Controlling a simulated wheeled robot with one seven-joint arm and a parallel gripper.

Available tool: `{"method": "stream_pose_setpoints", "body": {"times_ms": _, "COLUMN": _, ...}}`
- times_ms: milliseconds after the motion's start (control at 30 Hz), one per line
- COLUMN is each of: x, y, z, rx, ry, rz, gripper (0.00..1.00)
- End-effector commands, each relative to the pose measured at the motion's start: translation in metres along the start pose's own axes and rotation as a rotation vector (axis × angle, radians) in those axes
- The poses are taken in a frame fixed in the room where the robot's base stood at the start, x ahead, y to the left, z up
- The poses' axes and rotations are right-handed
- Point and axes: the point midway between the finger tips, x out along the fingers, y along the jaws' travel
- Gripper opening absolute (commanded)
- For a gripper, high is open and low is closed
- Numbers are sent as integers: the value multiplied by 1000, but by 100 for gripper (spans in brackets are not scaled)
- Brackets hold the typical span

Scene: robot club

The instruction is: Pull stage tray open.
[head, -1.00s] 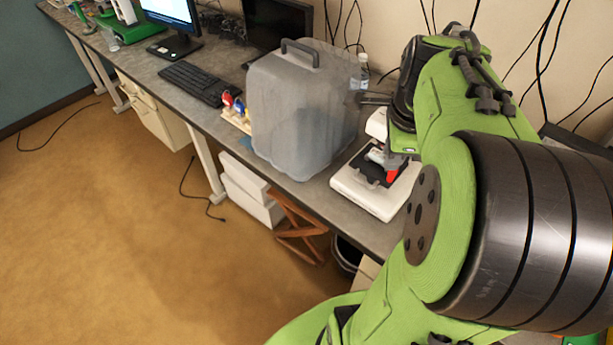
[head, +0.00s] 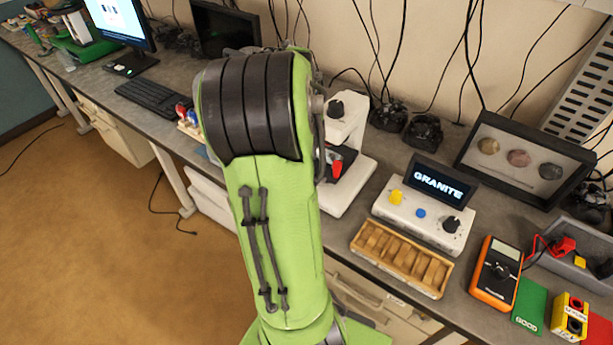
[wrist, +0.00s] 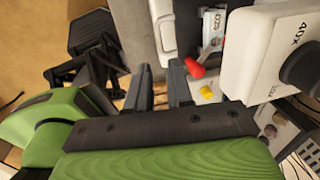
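A white microscope-like device (head: 352,196) stands on the bench, partly behind my arm in the head view. Its black stage tray (head: 345,154) has a red handle (head: 337,168). In the wrist view the red handle (wrist: 195,68) lies just beyond and right of my fingertips, apart from them. A labelled slide-like piece (wrist: 214,24) shows beside it. The white head marked 40x (wrist: 262,50) is at the right. My gripper (wrist: 160,68) is open, with an empty gap between its two dark fingers. In the head view my arm hides the gripper.
Right of the device are a display box reading GRANITE (head: 418,212), a wooden slotted tray (head: 400,258), an orange multimeter (head: 496,272) and a framed rock display (head: 520,158). A keyboard (head: 152,96) lies left. Open floor (head: 90,230) is at the front left.

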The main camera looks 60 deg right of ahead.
Motion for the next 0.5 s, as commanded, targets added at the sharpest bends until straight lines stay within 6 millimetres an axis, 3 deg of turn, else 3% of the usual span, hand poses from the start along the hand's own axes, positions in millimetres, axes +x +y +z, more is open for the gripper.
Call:
{"method": "stream_pose_setpoints", "body": {"times_ms": 100, "x": 34, "y": 1, "z": -1, "rx": 0, "ry": 5, "rz": 4, "gripper": 21}}
{"method": "stream_pose_setpoints", "body": {"times_ms": 300, "x": 77, "y": 1, "z": 0, "rx": -1, "ry": 3, "rz": 3, "gripper": 21}}
{"method": "stream_pose_setpoints", "body": {"times_ms": 500, "x": 93, "y": 0, "z": 0, "rx": -2, "ry": 0, "rz": 0, "gripper": 21}}
